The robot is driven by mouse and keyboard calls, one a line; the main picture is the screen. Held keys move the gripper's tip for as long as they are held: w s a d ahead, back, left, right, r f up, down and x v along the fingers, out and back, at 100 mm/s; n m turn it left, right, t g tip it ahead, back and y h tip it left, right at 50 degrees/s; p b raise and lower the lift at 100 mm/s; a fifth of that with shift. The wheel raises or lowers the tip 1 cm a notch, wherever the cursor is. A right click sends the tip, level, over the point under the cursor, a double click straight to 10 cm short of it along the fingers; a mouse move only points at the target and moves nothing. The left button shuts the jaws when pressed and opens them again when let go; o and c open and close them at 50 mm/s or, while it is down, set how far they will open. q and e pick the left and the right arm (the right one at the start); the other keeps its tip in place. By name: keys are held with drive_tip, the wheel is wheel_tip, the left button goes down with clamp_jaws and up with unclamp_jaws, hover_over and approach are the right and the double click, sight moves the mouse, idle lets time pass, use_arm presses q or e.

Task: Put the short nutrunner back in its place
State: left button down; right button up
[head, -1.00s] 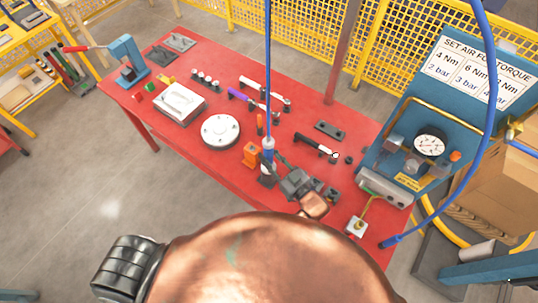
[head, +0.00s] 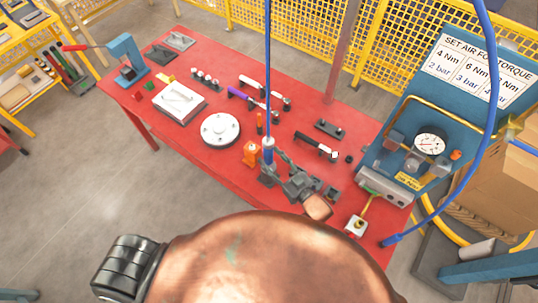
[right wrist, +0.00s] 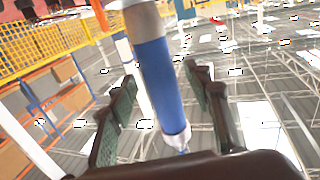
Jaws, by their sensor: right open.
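A slim tool with a blue body and pale collar hangs upright from a blue hose; I take it for the short nutrunner (head: 268,155). My right gripper (head: 273,169) is at its lower part, over the front edge of the red table. In the right wrist view the blue body (right wrist: 156,75) passes between the two open fingers of the gripper (right wrist: 160,72), with gaps visible on both sides. The tool's lower end is hidden by the fingers in the head view.
On the red table (head: 190,130), an orange bottle (head: 250,153) stands close left of the tool. A round white plate (head: 221,129) is farther left, and a black-and-white hand tool (head: 316,146) lies to the right. A blue gauge panel (head: 420,130) stands at the right end.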

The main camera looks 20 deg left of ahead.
drive_tip(key=v, duration=1)
drive_tip(key=shift+r, duration=0.15)
drive_tip(key=shift+s+d, duration=0.15)
